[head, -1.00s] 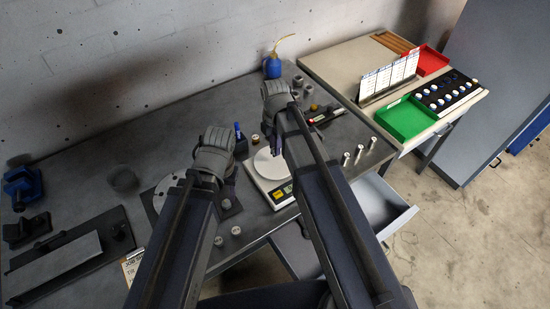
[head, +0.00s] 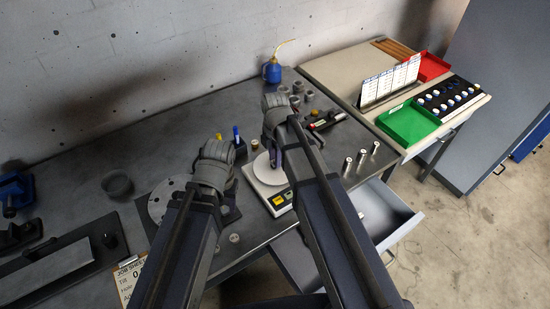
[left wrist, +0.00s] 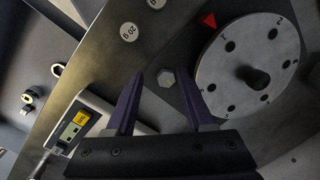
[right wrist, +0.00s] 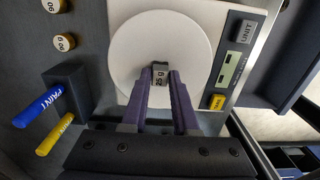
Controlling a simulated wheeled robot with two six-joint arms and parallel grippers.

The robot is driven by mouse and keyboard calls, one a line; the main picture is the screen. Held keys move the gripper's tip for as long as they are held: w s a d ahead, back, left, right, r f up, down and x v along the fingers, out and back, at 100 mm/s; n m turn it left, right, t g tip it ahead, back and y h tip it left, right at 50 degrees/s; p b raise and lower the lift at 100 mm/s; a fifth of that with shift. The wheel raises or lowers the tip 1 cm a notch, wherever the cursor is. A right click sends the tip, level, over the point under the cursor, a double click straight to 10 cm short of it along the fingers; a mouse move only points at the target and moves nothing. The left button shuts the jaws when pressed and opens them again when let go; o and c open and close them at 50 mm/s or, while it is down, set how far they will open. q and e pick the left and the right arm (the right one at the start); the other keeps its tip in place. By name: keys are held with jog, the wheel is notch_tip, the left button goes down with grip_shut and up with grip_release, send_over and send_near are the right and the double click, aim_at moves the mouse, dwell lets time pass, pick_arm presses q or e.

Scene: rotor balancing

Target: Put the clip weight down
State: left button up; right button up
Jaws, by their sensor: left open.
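The clip weight (right wrist: 160,74), a small grey block marked 35 g, is between my right fingertips in the right wrist view. My right gripper (right wrist: 162,78) is closed on it over the round white pan (right wrist: 125,50) of the scale. I cannot tell whether the weight touches the pan. In the head view my right gripper's fingers (head: 278,160) point down at the scale (head: 262,186). My left gripper (left wrist: 163,73) is open and empty beside the numbered rotor disc (left wrist: 240,95). A hexagonal metal piece (left wrist: 167,77) shows between its fingertips, apparently below them.
A block with blue and yellow pens (right wrist: 70,90) stands beside the scale, near round weights (right wrist: 65,42). A 20 g weight (left wrist: 128,32) lies near the rotor. Metal cylinders (head: 361,156) stand right of the scale. An open drawer (head: 385,215) sticks out in front.

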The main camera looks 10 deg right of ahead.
jog(key=o, duration=0.3)
pick_arm(q)
jog(key=shift+r, duration=0.1)
pick_arm(e)
jog(key=shift+o, duration=0.2)
jog(key=shift+r, duration=0.1)
notch_tip(320, 180, up, 12)
jog(key=p, duration=1.2)
pick_arm(q)
notch_tip(320, 180, up, 12)
pick_arm(e)
jog(key=s+a+m, duration=0.2)
jog(key=s+m, duration=0.5)
jog(key=m, duration=0.2)
jog(key=s+a+m+h, duration=0.1)
jog(key=s+a+m, duration=0.2)
jog(key=s+m, duration=0.4)
jog(key=m, duration=0.2)
jog(key=shift+s+a+r+m, duration=0.15)
jog(key=shift+s+a+m, duration=0.15)
jog(key=shift+s+a, duration=0.1)
pick_arm(q)
notch_tip(320, 180, down, 5)
jog(key=b, duration=0.4)
jog(key=shift+r, duration=0.2)
pick_arm(e)
notch_tip(320, 180, down, 5)
jog(key=shift+r, duration=0.1)
